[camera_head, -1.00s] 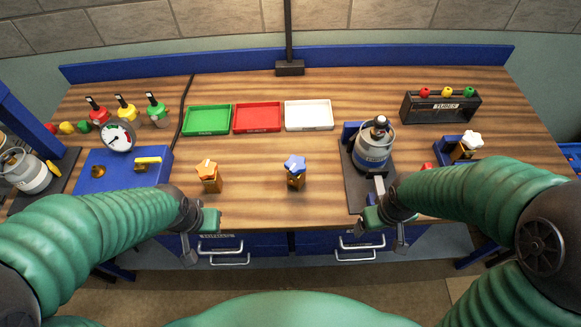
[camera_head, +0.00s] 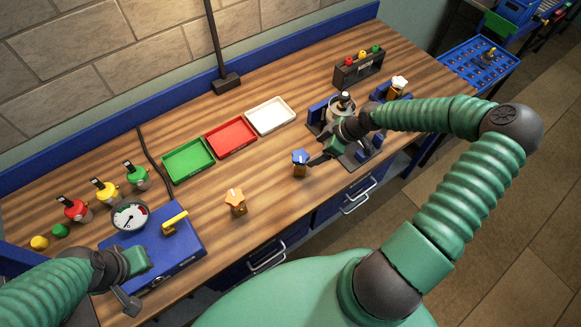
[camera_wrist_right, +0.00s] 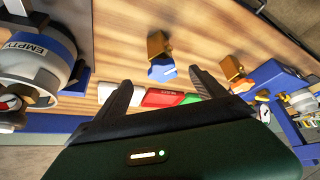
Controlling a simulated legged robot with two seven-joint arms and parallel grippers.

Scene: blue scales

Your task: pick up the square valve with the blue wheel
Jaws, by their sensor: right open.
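The square valve with the blue wheel (camera_head: 300,163) stands upright on the wooden table near its front edge, a brass body under the blue wheel. My right gripper (camera_head: 316,158) is just to its right in the head view, with fingers pointing towards it. In the right wrist view the blue-wheeled valve (camera_wrist_right: 161,62) lies ahead, between the directions of the two spread fingers (camera_wrist_right: 162,85), which are open and empty. Any contact with the valve cannot be told. My left gripper (camera_head: 130,290) hangs by the blue box at lower left; its jaws are unclear.
An orange-wheeled valve (camera_head: 236,201) stands to the left. Behind are green (camera_head: 188,160), red (camera_head: 231,138) and white (camera_head: 270,116) trays. A gas canister (camera_head: 340,108) stands close behind my right gripper. A blue box with a gauge (camera_head: 165,262) is at left.

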